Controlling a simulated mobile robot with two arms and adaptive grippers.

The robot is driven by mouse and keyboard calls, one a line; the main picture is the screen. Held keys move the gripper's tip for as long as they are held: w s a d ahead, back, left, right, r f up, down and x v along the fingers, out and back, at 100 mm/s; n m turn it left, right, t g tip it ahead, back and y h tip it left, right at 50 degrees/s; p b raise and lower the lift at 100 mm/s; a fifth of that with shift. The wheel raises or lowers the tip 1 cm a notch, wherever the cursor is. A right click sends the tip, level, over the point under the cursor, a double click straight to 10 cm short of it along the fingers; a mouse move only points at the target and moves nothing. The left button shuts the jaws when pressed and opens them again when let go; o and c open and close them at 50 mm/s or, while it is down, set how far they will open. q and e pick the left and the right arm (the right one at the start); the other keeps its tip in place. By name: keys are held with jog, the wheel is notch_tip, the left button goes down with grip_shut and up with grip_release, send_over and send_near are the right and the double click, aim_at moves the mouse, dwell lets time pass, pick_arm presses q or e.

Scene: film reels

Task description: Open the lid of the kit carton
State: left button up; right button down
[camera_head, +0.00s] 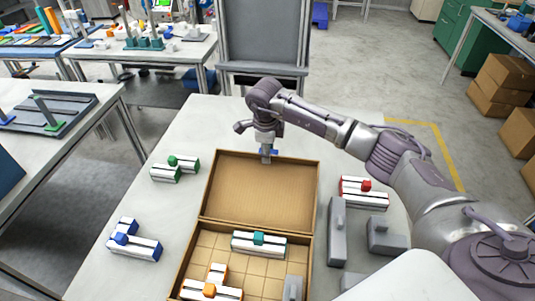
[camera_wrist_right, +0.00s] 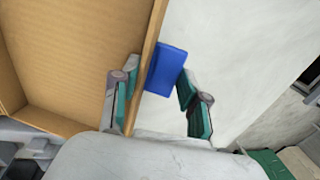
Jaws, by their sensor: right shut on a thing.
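The kit carton (camera_head: 192,255) is a brown cardboard box with a divided base, at the front middle of the light table. Its lid (camera_head: 260,190) is swung open to the far side, with its plain inside facing up; how far it leans cannot be told exactly. A blue tab (camera_wrist_right: 166,66) sits on the lid's outer edge. My right gripper (camera_head: 266,156) is at that far edge, shut on the tab. In the right wrist view the fingers of my right gripper (camera_wrist_right: 157,98) stand on either side of the tab, beside the lid's edge (camera_wrist_right: 148,62). My left gripper is not in view.
White-and-green (camera_head: 165,174), white-and-blue (camera_head: 135,247) and white-and-red (camera_head: 364,203) parts lie beside the carton. Teal (camera_head: 258,255) and orange-topped (camera_head: 205,292) parts are inside it. Grey blocks (camera_head: 338,232) stand at its right. The table behind the lid is clear.

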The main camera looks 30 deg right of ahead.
jog(key=r, duration=0.3)
jog(key=shift+s+a+r+p, duration=0.35)
jog(key=shift+s+r+p, duration=0.05)
jog(key=shift+s+a+r, duration=0.2)
jog(key=shift+s+r, duration=0.1)
jog(key=shift+r, duration=0.1)
jog(key=shift+f, duration=0.1)
jog(key=c, duration=0.7)
grip_release()
jog(key=shift+s, duration=0.1)
jog(key=shift+s+a, duration=0.1)
jog(key=shift+r, duration=0.65)
jog(key=r, duration=0.3)
jog(key=s+r, duration=0.1)
jog(key=r, duration=0.3)
jog(key=a+r, duration=0.1)
jog(key=r, duration=0.3)
jog(key=shift+s+a, duration=0.1)
jog(key=shift+s, duration=0.2)
jog(key=shift+f, duration=0.1)
